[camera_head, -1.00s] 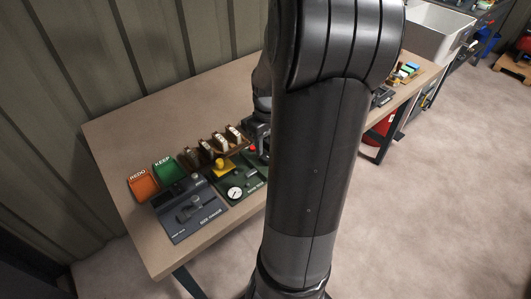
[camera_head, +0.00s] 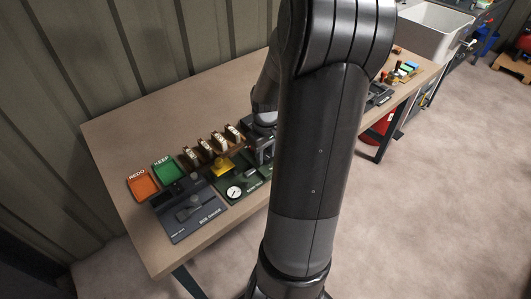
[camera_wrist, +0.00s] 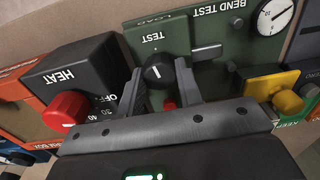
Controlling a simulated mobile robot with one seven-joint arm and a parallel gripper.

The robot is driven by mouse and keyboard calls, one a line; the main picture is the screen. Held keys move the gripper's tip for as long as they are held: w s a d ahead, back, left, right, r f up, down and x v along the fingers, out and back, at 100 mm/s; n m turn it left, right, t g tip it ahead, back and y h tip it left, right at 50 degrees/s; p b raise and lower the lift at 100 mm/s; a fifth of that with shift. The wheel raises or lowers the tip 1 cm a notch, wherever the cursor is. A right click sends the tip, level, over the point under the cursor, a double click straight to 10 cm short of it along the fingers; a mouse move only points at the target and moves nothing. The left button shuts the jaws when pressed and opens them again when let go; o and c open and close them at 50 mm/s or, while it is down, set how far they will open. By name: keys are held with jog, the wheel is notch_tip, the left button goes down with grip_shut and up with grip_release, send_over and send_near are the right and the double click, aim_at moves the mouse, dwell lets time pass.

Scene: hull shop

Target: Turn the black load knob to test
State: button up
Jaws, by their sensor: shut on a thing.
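The black load knob (camera_wrist: 154,78) is round with a white pointer line, on the green bend test panel (camera_wrist: 222,70). The words LOAD and TEST are printed on the panel above the knob in the wrist view, and the white line stands nearly upright there. My gripper (camera_wrist: 160,74) is shut on the knob, one finger on each side. In the head view my gripper (camera_head: 263,148) is at the far right part of the bend test panel (camera_head: 250,186), and my arm hides the knob.
A heat box (camera_wrist: 78,72) with a red knob (camera_wrist: 66,109) stands left in the wrist view. A yellow block (camera_wrist: 272,84) and a dial gauge (camera_wrist: 275,16) are to the right. In the head view, orange (camera_head: 143,186) and green (camera_head: 168,169) trays lie at the left.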

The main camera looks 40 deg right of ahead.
aim_at(266, 154)
jog(key=shift+c, duration=0.8)
jog(key=shift+m, duration=0.8)
jog(key=o, duration=0.7)
notch_tip(266, 154, up, 11)
jog(key=shift+d, duration=0.1)
